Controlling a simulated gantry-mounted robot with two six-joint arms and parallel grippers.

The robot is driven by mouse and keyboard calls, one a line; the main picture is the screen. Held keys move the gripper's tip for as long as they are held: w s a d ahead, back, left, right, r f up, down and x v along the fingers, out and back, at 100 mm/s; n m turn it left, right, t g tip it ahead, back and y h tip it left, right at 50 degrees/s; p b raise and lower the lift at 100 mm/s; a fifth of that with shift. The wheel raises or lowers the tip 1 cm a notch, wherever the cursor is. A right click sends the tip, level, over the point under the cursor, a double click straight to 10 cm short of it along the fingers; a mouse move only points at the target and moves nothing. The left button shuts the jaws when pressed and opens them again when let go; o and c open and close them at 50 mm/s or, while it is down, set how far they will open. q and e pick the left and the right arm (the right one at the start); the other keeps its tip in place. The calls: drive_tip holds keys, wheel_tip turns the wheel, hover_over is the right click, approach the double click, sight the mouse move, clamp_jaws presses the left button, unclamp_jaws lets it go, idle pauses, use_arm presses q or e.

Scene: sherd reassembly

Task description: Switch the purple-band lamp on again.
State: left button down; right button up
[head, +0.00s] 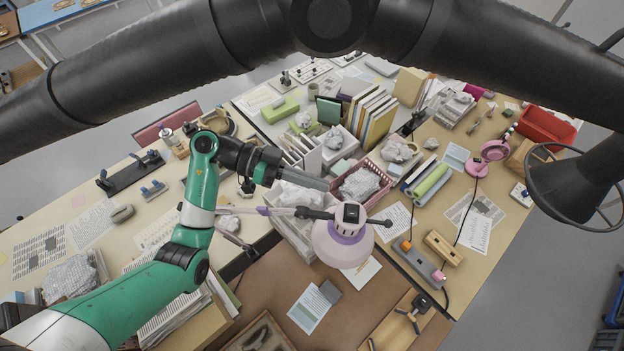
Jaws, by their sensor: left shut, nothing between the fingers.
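The purple-band lamp (343,247) is in the middle of the head view, a pale pink shade seen from above with a purple band near its top. A small black part sits on its white cap (351,213). Its thin arm runs left with a dark joint. The underside of the shade is hidden, so I cannot tell whether it is lit. My left gripper (322,184) is shut and empty. Its tips point right, just above the lamp's cap in the picture and apart from it. My right gripper is not in view.
A pink basket (384,202) with crumpled paper stands right of my left gripper. A grey power strip (418,264) lies at the lower right. A pink lamp (477,166) stands farther right. Folders (375,118) and boxes crowd the back. The brown surface (285,283) below the lamp is partly clear.

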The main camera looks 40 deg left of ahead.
use_arm(q)
hover_over(341, 213)
drive_tip(key=a, duration=0.1)
drive_tip(key=shift+w+a+f+p, duration=0.1)
drive_tip(key=shift+w+f+p, duration=0.25)
drive_tip(key=shift+f, duration=0.3)
drive_tip(key=shift+s+d+f, duration=0.1)
drive_tip(key=shift+d+f, duration=0.1)
drive_tip(key=shift+f, duration=0.45)
drive_tip(key=shift+s+d+f, duration=0.15)
drive_tip(key=shift+f, duration=0.55)
drive_tip(key=shift+s+d+f, duration=0.1)
drive_tip(key=shift+d+f, duration=0.1)
drive_tip(key=shift+f, duration=0.45)
